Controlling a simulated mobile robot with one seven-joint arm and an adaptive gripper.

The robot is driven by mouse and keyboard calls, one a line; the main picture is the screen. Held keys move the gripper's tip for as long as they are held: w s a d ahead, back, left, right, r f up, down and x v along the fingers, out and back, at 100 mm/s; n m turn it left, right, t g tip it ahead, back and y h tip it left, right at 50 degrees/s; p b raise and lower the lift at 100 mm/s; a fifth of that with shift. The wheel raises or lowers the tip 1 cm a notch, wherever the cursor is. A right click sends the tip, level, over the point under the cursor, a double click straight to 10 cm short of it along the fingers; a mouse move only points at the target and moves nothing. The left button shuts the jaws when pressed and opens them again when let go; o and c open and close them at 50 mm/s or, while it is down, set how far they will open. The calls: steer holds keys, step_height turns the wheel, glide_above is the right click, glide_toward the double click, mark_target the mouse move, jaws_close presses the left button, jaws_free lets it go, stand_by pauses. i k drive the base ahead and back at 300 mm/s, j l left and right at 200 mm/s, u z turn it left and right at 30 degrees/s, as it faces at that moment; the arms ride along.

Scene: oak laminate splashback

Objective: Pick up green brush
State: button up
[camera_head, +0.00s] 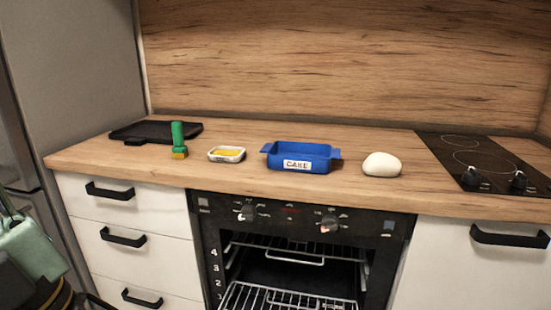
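The green brush (178,139) stands upright on the wooden counter, left of centre, with its green handle up and its yellow bristle end down on the counter. It is in front of the dark tray and left of a small white dish. My gripper is not visible in the head view. Part of my own arm shows at the lower left edge, well below and left of the brush. Nothing touches the brush.
A black tray (150,132) lies behind the brush. A white dish with yellow contents (227,154), a blue CAKE pan (300,157) and a white dough ball (381,165) stand to the right. A cooktop (483,160) is at far right. The oven (290,270) appears open.

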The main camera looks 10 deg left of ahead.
mark_target(180, 150)
steer(key=j, duration=0.75)
steer(key=i+j, duration=0.1)
steer(key=j, duration=0.6)
